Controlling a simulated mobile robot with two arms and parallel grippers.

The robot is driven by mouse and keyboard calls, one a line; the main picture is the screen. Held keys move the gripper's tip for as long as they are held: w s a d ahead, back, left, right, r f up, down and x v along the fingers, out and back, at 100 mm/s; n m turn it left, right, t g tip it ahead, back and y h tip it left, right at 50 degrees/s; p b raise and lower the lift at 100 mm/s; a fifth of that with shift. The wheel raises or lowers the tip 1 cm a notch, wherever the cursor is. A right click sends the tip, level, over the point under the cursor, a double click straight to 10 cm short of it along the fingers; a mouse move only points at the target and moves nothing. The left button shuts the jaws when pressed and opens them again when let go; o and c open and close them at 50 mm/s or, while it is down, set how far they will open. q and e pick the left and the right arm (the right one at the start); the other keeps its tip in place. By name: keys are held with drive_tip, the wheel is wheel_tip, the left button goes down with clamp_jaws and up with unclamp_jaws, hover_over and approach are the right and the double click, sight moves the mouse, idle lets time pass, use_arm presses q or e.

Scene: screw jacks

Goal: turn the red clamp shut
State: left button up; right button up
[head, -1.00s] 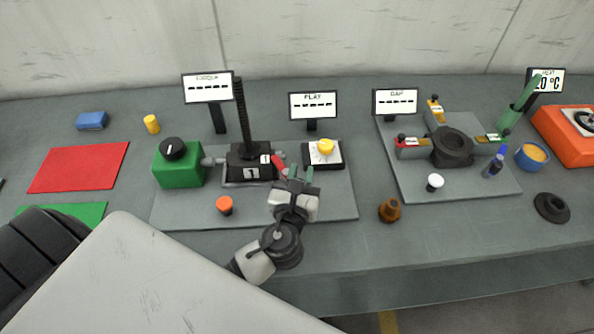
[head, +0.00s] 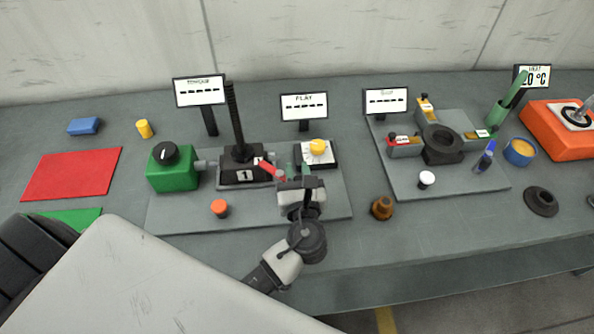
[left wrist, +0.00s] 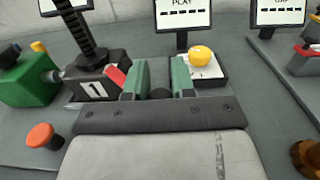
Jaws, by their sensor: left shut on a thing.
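The red clamp (head: 267,166) is a short red lever at the right side of the black screw jack (head: 241,172), which carries a white "1" label. In the left wrist view the clamp (left wrist: 115,76) slants down behind the left finger, which hides its far end. My left gripper (head: 296,178) is at the clamp's free end. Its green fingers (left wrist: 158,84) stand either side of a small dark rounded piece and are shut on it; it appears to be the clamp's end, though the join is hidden. My right gripper is out of view.
The yellow knob (head: 318,146) on its white-faced block is just behind my left gripper. The green box (head: 173,173) with a black dial is left of the jack. An orange button (head: 220,207) stands in front.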

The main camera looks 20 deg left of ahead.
use_arm(q)
drive_tip(key=o, duration=0.9)
drive_tip(key=shift+w, duration=0.1)
drive_tip(key=b+v, duration=0.2)
drive_tip(key=v, duration=0.9)
drive_tip(key=shift+b, duration=0.35)
drive_tip(key=shift+w, duration=0.1)
